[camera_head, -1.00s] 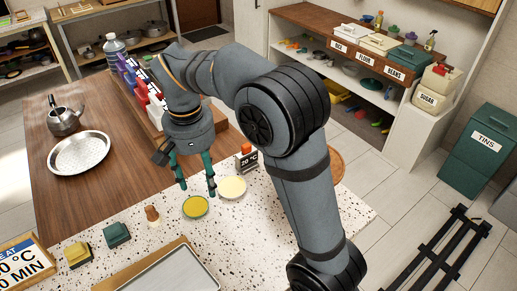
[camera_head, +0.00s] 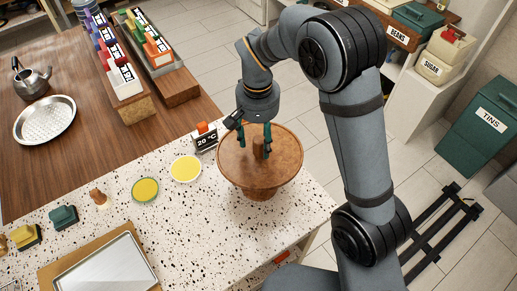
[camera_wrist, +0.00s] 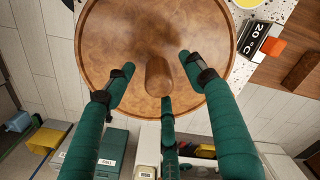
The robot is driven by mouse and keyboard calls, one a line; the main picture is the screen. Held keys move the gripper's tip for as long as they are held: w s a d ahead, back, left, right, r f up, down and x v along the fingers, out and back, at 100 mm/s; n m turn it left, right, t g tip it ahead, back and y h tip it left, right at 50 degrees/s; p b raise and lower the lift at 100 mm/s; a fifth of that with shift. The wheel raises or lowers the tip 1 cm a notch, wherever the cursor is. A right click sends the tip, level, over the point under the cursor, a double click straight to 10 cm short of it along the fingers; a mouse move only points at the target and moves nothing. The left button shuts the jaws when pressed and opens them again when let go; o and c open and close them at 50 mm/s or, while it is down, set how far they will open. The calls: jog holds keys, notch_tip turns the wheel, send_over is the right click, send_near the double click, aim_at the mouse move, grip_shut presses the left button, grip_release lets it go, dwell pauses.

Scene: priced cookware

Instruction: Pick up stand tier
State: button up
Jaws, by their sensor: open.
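The stand tier (camera_head: 285,168) is a round brown wooden plate with a raised rim on a narrower foot, upright on the speckled counter. The wrist view shows its top (camera_wrist: 110,35) from above, with a rounded wooden post (camera_wrist: 158,78) at its middle. My gripper (camera_head: 254,145) points down over the plate. Its green fingers are open, with the tips spread around the post. In the wrist view the fingers show gaps to the post and do not appear closed on it. The exact fingertip height above the plate is hard to tell.
A small "20 °C" display (camera_head: 205,138) stands close to the plate's left. Yellow-topped round dishes (camera_head: 186,169), a small wooden peg (camera_head: 98,197) and a metal tray (camera_head: 105,268) lie further left on the speckled counter (camera_head: 220,245). Racks of coloured blocks stand behind.

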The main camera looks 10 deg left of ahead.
jog(key=shift+d+f, duration=0.1)
jog(key=shift+d, duration=0.05)
jog(key=shift+c, duration=1.1)
jog(key=shift+w, duration=0.1)
jog(key=c, duration=1.1)
grip_shut()
